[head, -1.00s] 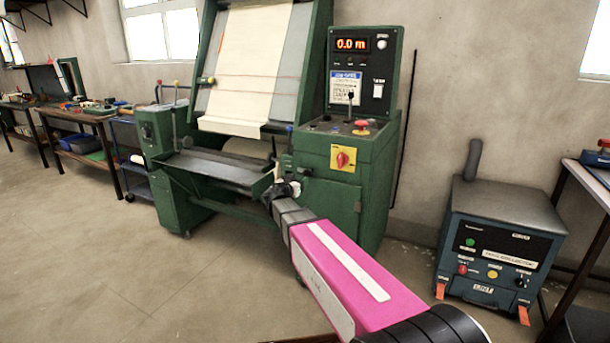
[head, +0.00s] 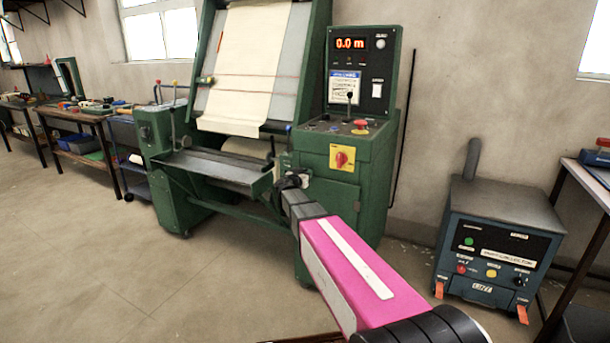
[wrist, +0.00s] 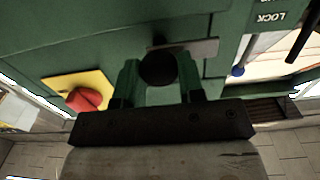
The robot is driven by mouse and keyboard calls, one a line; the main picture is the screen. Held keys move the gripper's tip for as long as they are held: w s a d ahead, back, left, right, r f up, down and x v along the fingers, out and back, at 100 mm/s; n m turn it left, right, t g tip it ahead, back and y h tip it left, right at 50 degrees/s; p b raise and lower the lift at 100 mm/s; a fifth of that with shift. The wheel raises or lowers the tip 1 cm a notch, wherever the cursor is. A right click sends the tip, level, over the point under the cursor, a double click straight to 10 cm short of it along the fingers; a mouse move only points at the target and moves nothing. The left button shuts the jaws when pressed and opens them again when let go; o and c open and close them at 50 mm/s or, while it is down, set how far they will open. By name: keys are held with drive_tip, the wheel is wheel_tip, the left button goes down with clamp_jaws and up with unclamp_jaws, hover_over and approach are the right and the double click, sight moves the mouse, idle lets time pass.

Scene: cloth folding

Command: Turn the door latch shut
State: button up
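The door latch shows in the wrist view as a round black knob (wrist: 158,68) with a flat grey metal bar (wrist: 200,47) reaching to the right from it, against a green panel. My gripper (wrist: 160,82) has its two fingers apart, one on each side of the knob. I cannot tell whether they touch it. In the head view my gripper (head: 292,180) is at the left part of the green cabinet's front, and it and the arm hide the latch there. The cabinet door (head: 328,205) is below the yellow plate.
A red rotary switch (head: 342,158) on a yellow plate sits close by; it also shows in the wrist view (wrist: 84,100). A blue-tipped rod (wrist: 238,70) is near a LOCK label (wrist: 269,17). A grey tray (head: 215,172) stands left of my gripper. The floor in front is clear.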

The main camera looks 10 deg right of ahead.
drive_tip(key=shift+c, duration=0.5)
drive_tip(key=shift+n, duration=0.3)
drive_tip(key=n, duration=1.7)
drive_tip(key=shift+w+a+f, duration=0.15)
drive_tip(key=shift+n, duration=0.3)
